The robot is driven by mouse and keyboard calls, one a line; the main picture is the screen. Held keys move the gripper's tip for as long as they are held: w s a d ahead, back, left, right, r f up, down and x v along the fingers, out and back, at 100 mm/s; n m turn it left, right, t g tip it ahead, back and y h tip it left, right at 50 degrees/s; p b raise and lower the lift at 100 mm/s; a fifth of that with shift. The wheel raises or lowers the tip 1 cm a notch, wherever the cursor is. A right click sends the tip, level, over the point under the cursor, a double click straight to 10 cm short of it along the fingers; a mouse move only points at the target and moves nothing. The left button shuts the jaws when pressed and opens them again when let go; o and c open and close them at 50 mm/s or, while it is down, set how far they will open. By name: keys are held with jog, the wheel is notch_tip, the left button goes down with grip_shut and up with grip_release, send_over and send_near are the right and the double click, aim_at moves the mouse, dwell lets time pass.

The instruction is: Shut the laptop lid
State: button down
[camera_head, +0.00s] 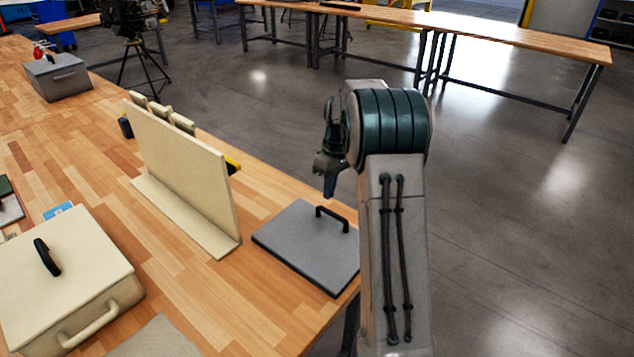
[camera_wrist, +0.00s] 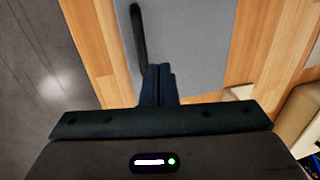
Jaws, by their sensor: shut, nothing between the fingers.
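A flat grey panel (camera_head: 297,247) with a black handle (camera_head: 332,214) lies on the wooden table's near right edge. It fills the top middle of the wrist view (camera_wrist: 190,45), its handle (camera_wrist: 138,40) just left of my fingertips. A cream upright panel (camera_head: 185,165) with a flat foot stands left of it. No plain screen or keyboard shows, so I cannot tell which one is the laptop. My gripper (camera_head: 329,187) is shut and empty, pointing down above the grey panel. It shows in the wrist view (camera_wrist: 159,72); I cannot tell whether it touches the handle.
A cream lidded box (camera_head: 85,262) with handles stands at the front left. A grey box (camera_head: 57,77) sits at the far left. Small cream blocks (camera_head: 160,112) stand behind the upright panel. Open floor (camera_head: 510,210) lies right of the table.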

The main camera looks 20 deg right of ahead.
jog(key=d+f, duration=0.1)
jog(key=f, duration=0.1)
jog(key=w+d+f+b, duration=0.1)
jog(key=f, duration=0.1)
jog(key=d+f+b, duration=0.1)
jog(key=f, duration=0.1)
jog(key=shift+w+f, duration=0.1)
jog(key=shift+w, duration=0.3)
jog(key=shift+w+d+f+b, duration=0.1)
jog(key=shift+d+f+b, duration=0.1)
jog(key=shift+f, duration=0.25)
jog(key=shift+w+d+f+b, duration=0.1)
jog(key=shift+f+b, duration=0.05)
jog(key=shift+f, duration=0.25)
notch_tip(320, 180, up, 14)
jog(key=w+d+b, duration=0.1)
jog(key=d, duration=0.1)
jog(key=shift+w+f, duration=0.15)
jog(key=shift+f, duration=0.05)
